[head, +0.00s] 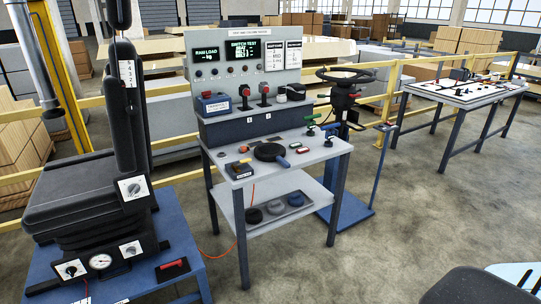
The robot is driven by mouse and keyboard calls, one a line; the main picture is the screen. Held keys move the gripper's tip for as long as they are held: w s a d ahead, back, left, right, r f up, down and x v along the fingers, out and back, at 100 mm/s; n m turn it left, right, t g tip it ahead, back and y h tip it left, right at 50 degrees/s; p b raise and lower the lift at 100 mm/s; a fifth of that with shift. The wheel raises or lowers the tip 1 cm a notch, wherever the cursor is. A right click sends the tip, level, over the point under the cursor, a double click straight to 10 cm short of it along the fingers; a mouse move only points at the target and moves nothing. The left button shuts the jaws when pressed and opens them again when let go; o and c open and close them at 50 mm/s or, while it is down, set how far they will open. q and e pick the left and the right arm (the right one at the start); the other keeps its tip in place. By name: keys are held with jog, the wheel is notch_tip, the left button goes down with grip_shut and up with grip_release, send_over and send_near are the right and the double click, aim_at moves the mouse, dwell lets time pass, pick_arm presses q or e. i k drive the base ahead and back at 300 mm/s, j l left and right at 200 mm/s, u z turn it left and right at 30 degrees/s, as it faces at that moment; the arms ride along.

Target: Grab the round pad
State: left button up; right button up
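A dark round pad (269,152) lies flat on the light top of the trolley (320,154), near the middle of its front part. Neither of my grippers is in the head view.
Behind is a console (246,62) with screens and red-knobbed levers. A black seat (85,190) stands left, a steering wheel (346,75) behind right. Open floor (420,210) lies right.

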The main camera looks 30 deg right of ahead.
aim_at(266, 152)
jog(key=i+l+z, duration=0.25)
jog(key=l, duration=0.35)
jog(key=i+l+z, duration=0.25)
jog(key=i+l, duration=0.15)
jog(key=l, duration=0.15)
jog(key=i+l+z, duration=0.25)
jog(key=i+l, duration=0.15)
